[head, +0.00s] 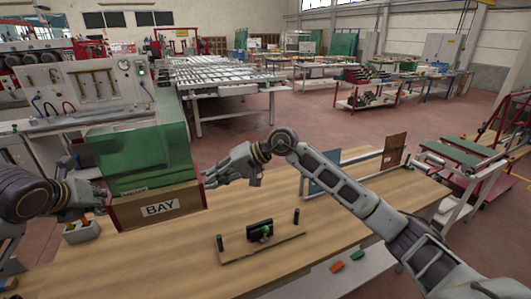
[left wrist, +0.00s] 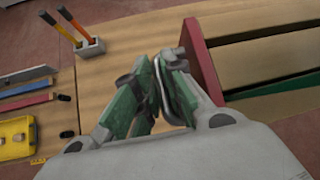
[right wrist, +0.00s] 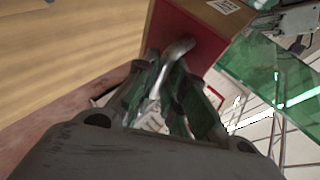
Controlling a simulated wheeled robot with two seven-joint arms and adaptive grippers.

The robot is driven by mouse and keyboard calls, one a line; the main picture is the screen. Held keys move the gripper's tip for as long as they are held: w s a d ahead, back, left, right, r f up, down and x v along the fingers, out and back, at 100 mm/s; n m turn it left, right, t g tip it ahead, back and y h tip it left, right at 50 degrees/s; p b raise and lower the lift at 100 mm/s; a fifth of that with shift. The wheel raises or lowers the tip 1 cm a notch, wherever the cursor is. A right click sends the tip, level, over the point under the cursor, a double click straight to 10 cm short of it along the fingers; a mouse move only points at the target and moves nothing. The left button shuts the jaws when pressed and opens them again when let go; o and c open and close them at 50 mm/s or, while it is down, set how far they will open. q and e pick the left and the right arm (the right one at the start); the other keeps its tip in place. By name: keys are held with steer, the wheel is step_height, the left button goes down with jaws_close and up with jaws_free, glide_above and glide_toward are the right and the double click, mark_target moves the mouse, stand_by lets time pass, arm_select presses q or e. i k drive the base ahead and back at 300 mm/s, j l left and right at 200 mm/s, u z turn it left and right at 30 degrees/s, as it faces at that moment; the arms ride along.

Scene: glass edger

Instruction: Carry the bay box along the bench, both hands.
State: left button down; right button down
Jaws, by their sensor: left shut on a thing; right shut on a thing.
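The bay box (head: 158,209) has a wooden front marked BAY and red ends, and is at the left end of the bench (head: 300,235). My left gripper (head: 97,196) is at its left end; in the left wrist view its fingers (left wrist: 158,90) are shut on a grey handle beside the red end (left wrist: 203,62). My right gripper (head: 213,179) is at the right end; in the right wrist view its fingers (right wrist: 165,85) are shut on a grey handle by the red end (right wrist: 188,37). I cannot tell whether the box touches the bench.
A wooden fixture (head: 260,243) with upright pegs and a black block stands mid-bench. An upright brown board (head: 394,151) and a blue-grey panel (head: 323,171) are toward the far right.

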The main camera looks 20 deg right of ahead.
mark_target(392, 197)
steer(key=l, duration=4.4)
